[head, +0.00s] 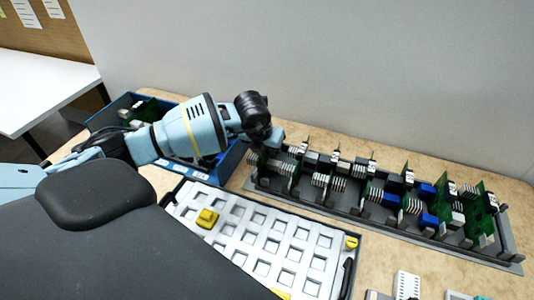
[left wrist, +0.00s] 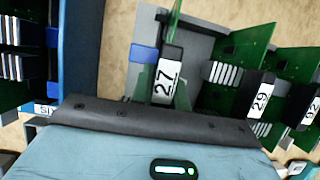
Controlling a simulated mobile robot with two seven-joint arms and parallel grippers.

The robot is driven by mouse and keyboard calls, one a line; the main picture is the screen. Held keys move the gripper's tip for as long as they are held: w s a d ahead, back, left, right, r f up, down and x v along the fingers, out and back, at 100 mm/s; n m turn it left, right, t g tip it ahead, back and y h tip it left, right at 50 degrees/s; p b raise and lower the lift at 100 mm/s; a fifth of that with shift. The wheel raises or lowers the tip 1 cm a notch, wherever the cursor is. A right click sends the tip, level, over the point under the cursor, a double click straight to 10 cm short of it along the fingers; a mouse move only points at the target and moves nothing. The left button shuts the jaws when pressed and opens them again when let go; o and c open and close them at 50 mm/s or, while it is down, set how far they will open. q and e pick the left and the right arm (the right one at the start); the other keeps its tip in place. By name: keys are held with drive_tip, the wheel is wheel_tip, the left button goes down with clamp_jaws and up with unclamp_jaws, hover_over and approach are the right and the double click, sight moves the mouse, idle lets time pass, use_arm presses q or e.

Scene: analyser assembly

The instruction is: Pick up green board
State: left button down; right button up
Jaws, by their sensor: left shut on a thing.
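Several green boards stand upright in a grey rack (head: 375,222) on the right of the head view. My left gripper (head: 272,141) is over the rack's left end, shut on a green board there. In the left wrist view, the green board labelled 27 (left wrist: 147,85) is directly ahead of my gripper's body. My fingertips and their contact with the board are largely hidden. Green boards labelled 29 (left wrist: 240,120) and 92 (left wrist: 303,125) stand to its right. My right gripper is out of view.
A blue bin (head: 222,166) with green boards in it stands left of the rack, under my left arm. A white tray (head: 262,231) with square pockets and a yellow piece (head: 207,218) lies in front. A wall (head: 330,60) rises behind the table.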

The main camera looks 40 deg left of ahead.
use_arm(q)
wheel_tip(320, 180, up, 10)
drive_tip(key=shift+f, duration=0.1)
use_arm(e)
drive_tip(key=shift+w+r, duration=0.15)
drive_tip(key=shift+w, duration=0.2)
use_arm(q)
drive_tip(key=shift+r, duration=0.25)
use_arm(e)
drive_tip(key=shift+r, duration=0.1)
use_arm(q)
drive_tip(key=shift+r+p, duration=0.6)
drive_tip(key=shift+r, duration=0.5)
drive_tip(key=shift+r+p, duration=0.4)
drive_tip(key=shift+r, duration=0.45)
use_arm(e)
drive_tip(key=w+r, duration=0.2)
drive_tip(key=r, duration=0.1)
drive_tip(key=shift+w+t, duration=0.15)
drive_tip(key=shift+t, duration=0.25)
use_arm(q)
drive_tip(key=shift+a, duration=0.2)
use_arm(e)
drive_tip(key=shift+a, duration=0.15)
